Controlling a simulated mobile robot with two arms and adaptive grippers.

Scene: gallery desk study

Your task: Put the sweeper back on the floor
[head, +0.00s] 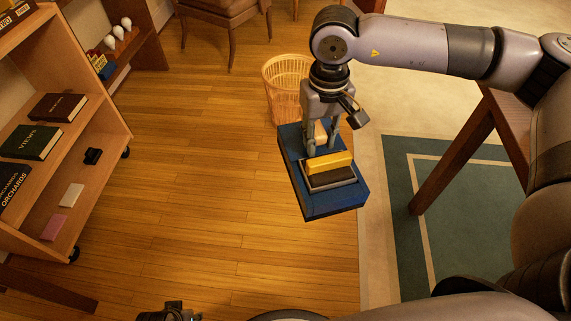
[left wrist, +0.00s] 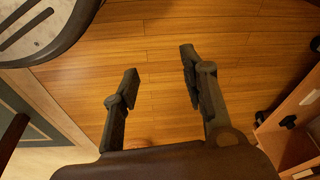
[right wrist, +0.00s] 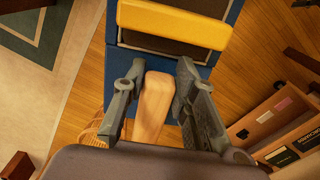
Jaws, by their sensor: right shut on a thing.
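The sweeper is a blue block (head: 324,203) with a dark panel and a yellow bar on top. It is in the middle of the head view, and its blue body and yellow bar (right wrist: 180,22) fill the top of the right wrist view. My right gripper (head: 321,143) is shut on its pale wooden handle (right wrist: 153,105), one finger on each side. The sweeper appears held above the wooden floor (head: 200,170); its exact height is unclear. My left gripper (head: 172,312) shows at the bottom edge of the head view; in the left wrist view (left wrist: 160,75) its fingers are apart and empty.
A wicker basket (head: 279,82) stands just behind the sweeper. A wheeled wooden shelf (head: 100,165) with books is at left. A chair (head: 225,15) stands at the back. A green-bordered rug (head: 405,230) and a table leg (head: 455,150) are at right. Floor left of the sweeper is clear.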

